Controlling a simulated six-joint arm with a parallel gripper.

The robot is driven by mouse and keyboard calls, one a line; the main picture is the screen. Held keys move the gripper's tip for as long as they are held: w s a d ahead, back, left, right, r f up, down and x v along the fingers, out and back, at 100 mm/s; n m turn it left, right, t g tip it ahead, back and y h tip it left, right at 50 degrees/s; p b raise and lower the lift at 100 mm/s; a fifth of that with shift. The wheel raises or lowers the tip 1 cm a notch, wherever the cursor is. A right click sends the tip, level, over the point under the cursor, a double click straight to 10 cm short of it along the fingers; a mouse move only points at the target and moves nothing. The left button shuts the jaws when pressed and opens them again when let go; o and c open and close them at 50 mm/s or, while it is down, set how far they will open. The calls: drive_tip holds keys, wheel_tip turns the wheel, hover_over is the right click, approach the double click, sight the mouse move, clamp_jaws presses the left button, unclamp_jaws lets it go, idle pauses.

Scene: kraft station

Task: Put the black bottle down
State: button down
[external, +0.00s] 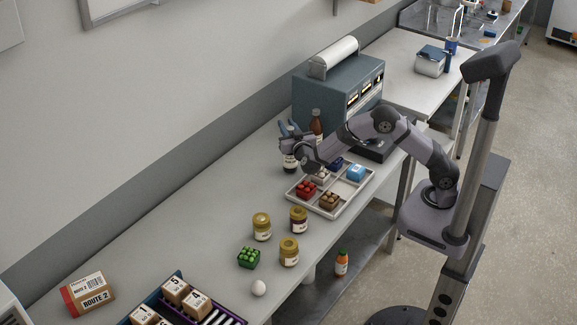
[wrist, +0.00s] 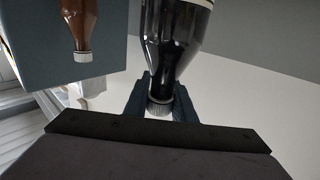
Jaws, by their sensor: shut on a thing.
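The black bottle (wrist: 172,45) fills the upper middle of the wrist view, dark with a pale label edge and a grey ribbed cap. My gripper (wrist: 160,98) is shut on it near the neck, with one finger at each side. In the external view the black bottle (external: 290,163) shows at the far side of the table, beside my gripper (external: 290,137). Its label shows white. I cannot tell whether its base touches the table.
A brown bottle (external: 316,128) stands just right of it, close to the teal machine (external: 338,88). A divided tray (external: 318,207) with small coloured goods lies in front. Several jars (external: 262,226) stand nearer the camera. The table left of the bottle (external: 215,190) is clear.

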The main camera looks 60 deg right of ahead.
drive_tip(key=shift+f, duration=0.4)
drive_tip(key=shift+f, duration=0.15)
drive_tip(key=c, duration=1.5)
unclamp_jaws()
drive_tip(key=shift+f, duration=0.1)
drive_tip(key=b+v, duration=0.3)
drive_tip(key=v, duration=0.9)
drive_tip(key=shift+b, duration=0.4)
